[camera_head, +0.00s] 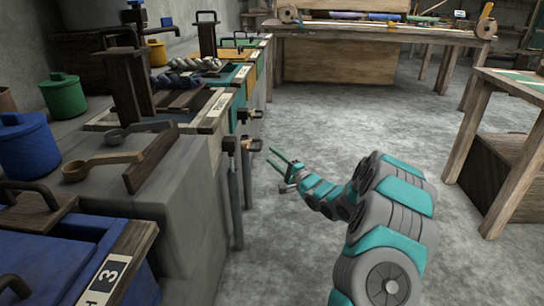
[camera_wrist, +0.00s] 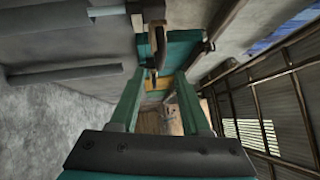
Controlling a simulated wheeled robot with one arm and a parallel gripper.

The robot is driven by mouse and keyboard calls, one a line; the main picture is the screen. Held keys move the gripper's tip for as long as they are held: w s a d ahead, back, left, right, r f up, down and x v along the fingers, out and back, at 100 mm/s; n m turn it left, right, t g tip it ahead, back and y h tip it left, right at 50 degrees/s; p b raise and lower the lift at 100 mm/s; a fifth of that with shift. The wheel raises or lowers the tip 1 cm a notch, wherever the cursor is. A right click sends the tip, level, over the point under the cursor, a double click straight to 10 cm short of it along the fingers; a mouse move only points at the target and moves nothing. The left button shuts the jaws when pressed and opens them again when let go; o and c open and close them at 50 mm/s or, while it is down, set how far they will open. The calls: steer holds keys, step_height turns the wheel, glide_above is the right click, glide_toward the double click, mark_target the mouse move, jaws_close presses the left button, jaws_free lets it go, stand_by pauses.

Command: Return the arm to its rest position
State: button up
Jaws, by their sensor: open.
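My gripper (camera_head: 282,162) is at the end of my teal and grey arm, over the aisle just right of the counter. Its two thin teal fingers point up and left, toward the valves on the counter's front. The fingers are apart and nothing shows between them. In the wrist view my gripper (camera_wrist: 155,100) shows its two teal fingers spread open. A valve with a brown handle (camera_wrist: 158,45) shows beyond the fingertips. I cannot tell whether the fingers touch it; in the head view they look apart from the valve (camera_head: 250,144).
The stone counter (camera_head: 190,205) runs along the left, with a wooden ladle (camera_head: 100,163), a blue pot (camera_head: 28,145) and a green pot (camera_head: 64,96). A wooden table (camera_head: 485,145) stands at the right, a workbench (camera_head: 340,62) at the back. The grey floor (camera_head: 350,115) between is clear.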

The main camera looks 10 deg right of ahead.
steer(key=s+a+r+n+g+h, duration=0.1)
steer(key=s+g, duration=0.5)
steer(key=s, duration=1.4)
steer(key=s+a+r+n+g+h+p, duration=0.1)
steer(key=s+n+g+h, duration=0.3)
steer(key=s, duration=1.6)
steer(key=s+a+r+n+g+h+p, duration=0.1)
steer(key=s+a+n+g+h, duration=0.2)
steer(key=s+n+g, duration=0.6)
steer(key=s, duration=1.1)
steer(key=shift+a+r+h, duration=0.3)
steer(key=shift+a+r, duration=0.05)
steer(key=shift+r, duration=0.05)
